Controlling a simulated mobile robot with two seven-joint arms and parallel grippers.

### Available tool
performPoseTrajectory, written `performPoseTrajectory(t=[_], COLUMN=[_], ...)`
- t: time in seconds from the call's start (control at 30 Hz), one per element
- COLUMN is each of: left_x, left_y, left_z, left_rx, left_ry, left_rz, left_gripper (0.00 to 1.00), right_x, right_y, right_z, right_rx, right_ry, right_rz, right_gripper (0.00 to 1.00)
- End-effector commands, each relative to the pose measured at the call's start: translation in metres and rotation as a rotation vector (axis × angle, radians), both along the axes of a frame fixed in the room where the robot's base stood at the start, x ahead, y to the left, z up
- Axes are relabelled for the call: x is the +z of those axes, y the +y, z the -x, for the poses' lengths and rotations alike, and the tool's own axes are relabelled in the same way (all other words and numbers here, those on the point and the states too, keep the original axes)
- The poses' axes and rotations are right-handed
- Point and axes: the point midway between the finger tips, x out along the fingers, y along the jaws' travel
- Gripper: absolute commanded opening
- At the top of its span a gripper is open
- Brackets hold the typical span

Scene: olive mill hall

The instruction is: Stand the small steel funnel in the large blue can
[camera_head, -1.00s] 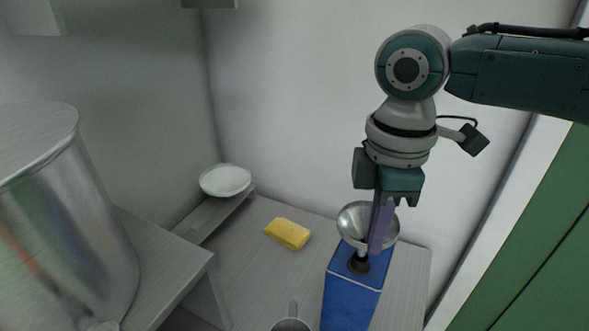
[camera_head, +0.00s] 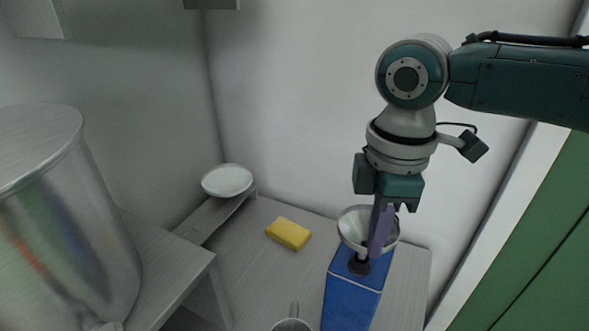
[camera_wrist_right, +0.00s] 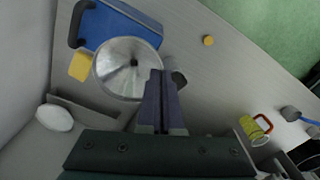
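The small steel funnel (camera_head: 351,228) is over the top of the large blue can (camera_head: 350,303). Its spout points down at the can's dark round opening (camera_head: 359,266); how far it reaches in I cannot tell. My right gripper (camera_head: 379,246) comes down from above, its fingers closed on the funnel's rim on the right side. In the right wrist view the fingertips (camera_wrist_right: 161,76) lie close together at the rim of the funnel (camera_wrist_right: 118,73), which covers part of the blue can (camera_wrist_right: 95,24). My left gripper is not in view.
A yellow sponge (camera_head: 288,234) and a grey mug (camera_head: 291,324) stand left of the can. A white bowl (camera_head: 227,180) is on a low shelf by the wall. A large steel vat (camera_head: 60,230) fills the left.

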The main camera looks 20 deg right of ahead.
Motion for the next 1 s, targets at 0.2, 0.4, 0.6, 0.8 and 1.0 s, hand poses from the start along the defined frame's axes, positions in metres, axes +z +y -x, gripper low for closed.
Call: performPoseTrajectory(t=[0.2, 0.4, 0.6, 0.8, 1.0], left_x=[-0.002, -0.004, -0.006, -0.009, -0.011], left_y=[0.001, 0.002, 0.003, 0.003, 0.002], left_z=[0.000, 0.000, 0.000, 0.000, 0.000], left_rx=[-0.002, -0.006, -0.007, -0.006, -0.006], left_ry=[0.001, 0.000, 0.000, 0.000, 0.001], left_rz=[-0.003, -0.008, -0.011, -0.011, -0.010], left_gripper=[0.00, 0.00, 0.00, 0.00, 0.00], right_x=[-0.002, -0.006, -0.010, -0.014, -0.018], right_y=[0.000, 0.000, 0.000, 0.000, 0.000], right_z=[0.000, 0.000, 0.000, 0.000, 0.000], right_rx=[0.000, -0.001, -0.001, -0.001, -0.001], right_ry=[0.000, -0.001, -0.001, -0.001, -0.001], right_rz=[0.000, 0.000, 0.000, 0.000, 0.000], right_gripper=[0.00, 0.00, 0.00, 0.00, 0.00])
